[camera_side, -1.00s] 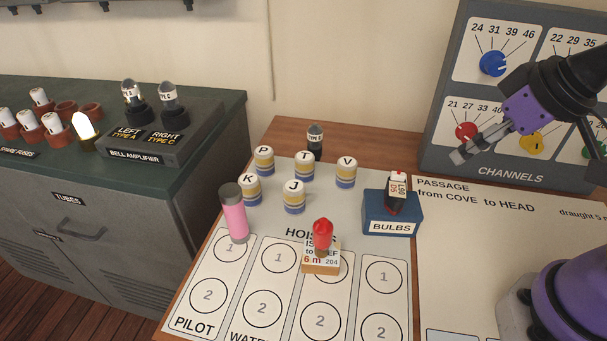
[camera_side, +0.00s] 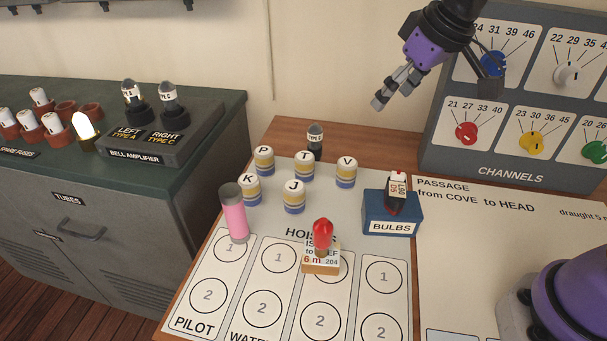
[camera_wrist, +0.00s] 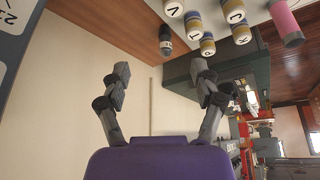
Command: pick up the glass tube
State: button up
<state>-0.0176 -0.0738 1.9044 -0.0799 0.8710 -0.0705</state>
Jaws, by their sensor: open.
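A small dark glass tube (camera_side: 315,140) with a white type label stands upright on the wooden table, behind the lettered cylinders. It also shows near the top of the wrist view (camera_wrist: 165,42), beyond my fingertips. Two similar glass tubes, labelled type A (camera_side: 133,95) and type C (camera_side: 169,95), stand in the bell amplifier (camera_side: 150,150) at left. My gripper (camera_side: 435,98) is open and empty, in the air above and to the right of the table tube. Its two spread fingers show in the wrist view (camera_wrist: 160,72), with nothing between them.
Lettered cylinders (camera_side: 294,196) stand close in front of the tube. A pink cylinder (camera_side: 234,215), a red bulb (camera_side: 323,235) on a small block and a blue bulbs box (camera_side: 393,220) stand farther forward. The channels panel (camera_side: 510,172) rises at right.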

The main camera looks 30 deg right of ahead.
jog(key=n, duration=0.1)
send_near(315, 142)
jog(key=shift+n+g+y, duration=0.4)
jog(key=w+f, duration=0.2)
jog(key=f, duration=0.1)
jog(key=w+f, duration=0.1)
jog(key=shift+w+d+f, duration=0.25)
jog(key=shift+w+d, duration=0.05)
jog(key=shift+d, duration=0.05)
jog(key=x, duration=0.6)
jog(key=shift+s+d, duration=0.1)
jog(key=shift+d, duration=0.1)
jog(key=c, duration=1.2)
